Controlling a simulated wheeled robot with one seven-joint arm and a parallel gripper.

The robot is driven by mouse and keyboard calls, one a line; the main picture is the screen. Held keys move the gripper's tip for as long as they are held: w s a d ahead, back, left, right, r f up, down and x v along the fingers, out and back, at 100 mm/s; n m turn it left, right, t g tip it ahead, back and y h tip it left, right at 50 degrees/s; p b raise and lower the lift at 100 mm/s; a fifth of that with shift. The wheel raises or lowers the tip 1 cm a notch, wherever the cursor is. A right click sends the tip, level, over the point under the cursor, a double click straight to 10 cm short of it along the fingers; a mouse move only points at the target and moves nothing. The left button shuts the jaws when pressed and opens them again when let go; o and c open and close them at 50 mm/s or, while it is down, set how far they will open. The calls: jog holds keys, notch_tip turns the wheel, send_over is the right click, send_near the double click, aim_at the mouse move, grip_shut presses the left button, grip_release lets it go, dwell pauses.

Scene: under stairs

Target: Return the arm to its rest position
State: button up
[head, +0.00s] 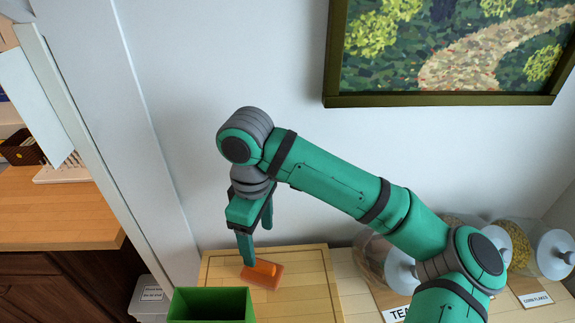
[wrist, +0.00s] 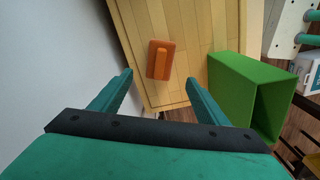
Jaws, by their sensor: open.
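My arm is green with grey joints and reaches across the head view, bent down at its end. My gripper (head: 256,248) points downward with its two fingers apart and nothing between them. In the wrist view my gripper (wrist: 157,82) also shows both fingers spread. An orange block with a raised handle (head: 262,274) lies on a wooden board just below the fingertips. The same orange block (wrist: 160,60) shows in the wrist view, ahead of the fingers and apart from them.
A green open box (head: 212,305) stands beside the orange block, at the wooden board's (head: 310,265) near edge. Glass jars (head: 520,245) stand at the right, partly behind my arm. A framed picture (head: 450,98) hangs on the wall behind. A wooden counter (head: 60,215) is at the left.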

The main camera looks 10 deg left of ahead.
aim_at(262, 264)
jog(key=shift+w+f, duration=0.1)
jog(key=shift+f, duration=4.7)
